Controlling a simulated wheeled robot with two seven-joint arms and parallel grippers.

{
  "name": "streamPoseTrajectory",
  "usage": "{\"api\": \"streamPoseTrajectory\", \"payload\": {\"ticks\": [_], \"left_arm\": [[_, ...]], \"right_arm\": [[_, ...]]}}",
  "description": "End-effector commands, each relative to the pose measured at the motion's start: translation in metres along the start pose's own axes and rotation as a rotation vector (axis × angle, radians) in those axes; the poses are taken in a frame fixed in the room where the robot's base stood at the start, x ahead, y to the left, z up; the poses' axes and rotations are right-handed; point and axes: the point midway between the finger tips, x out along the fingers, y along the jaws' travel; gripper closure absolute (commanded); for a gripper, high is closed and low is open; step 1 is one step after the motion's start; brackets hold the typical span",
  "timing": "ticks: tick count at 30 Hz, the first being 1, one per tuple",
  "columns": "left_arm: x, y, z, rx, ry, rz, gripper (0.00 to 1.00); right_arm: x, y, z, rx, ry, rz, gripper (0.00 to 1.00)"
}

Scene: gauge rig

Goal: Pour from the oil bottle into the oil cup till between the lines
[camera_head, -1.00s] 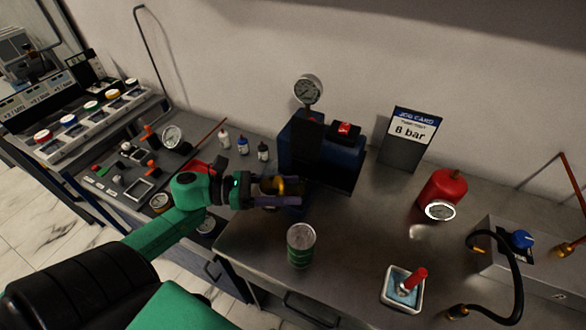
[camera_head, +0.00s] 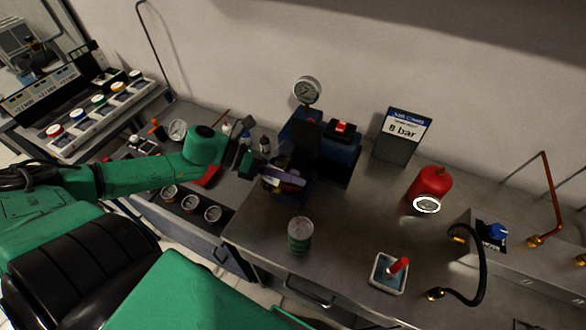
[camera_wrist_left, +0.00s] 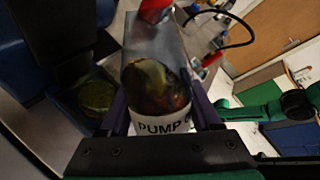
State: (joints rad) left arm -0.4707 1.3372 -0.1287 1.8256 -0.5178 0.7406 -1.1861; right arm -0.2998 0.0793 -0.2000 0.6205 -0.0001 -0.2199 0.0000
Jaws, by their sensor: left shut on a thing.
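My left gripper (camera_head: 286,181) is shut on the oil bottle, beside the front of the blue pump (camera_head: 340,160). In the left wrist view the oil bottle (camera_wrist_left: 158,88) is clear, with dark amber oil and a white label reading "PUMP O", the rest cut off. It looks tilted in the head view, where the fingers mostly hide it. What looks like the oil cup (camera_wrist_left: 96,95), a dark opening with greenish liquid, is left of the bottle in the wrist view. The lines and any stream cannot be made out. My right gripper is not in view.
A white tray (camera_head: 375,280) with a red-handled tool, a red canister (camera_head: 430,184) and a job card reading 8 bar (camera_head: 402,135) are to the right. Several small bottles stand behind my left wrist.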

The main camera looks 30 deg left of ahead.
Motion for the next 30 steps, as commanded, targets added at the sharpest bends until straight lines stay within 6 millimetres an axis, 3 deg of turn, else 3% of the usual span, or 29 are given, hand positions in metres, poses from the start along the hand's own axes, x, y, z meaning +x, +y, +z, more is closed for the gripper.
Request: {"api": "streamPoseTrajectory", "payload": {"ticks": [14, 19, 30], "left_arm": [[0.002, 0.002, -0.024, -0.242, 0.192, 0.001, 1.0], [0.009, 0.012, -0.039, -0.302, 0.234, 0.002, 1.0], [0.014, 0.018, -0.05, -0.37, 0.285, 0.002, 1.0]], "right_arm": [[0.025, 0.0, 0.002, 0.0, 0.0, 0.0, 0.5], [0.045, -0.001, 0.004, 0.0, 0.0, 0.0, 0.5], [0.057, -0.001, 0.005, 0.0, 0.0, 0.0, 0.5]]}}
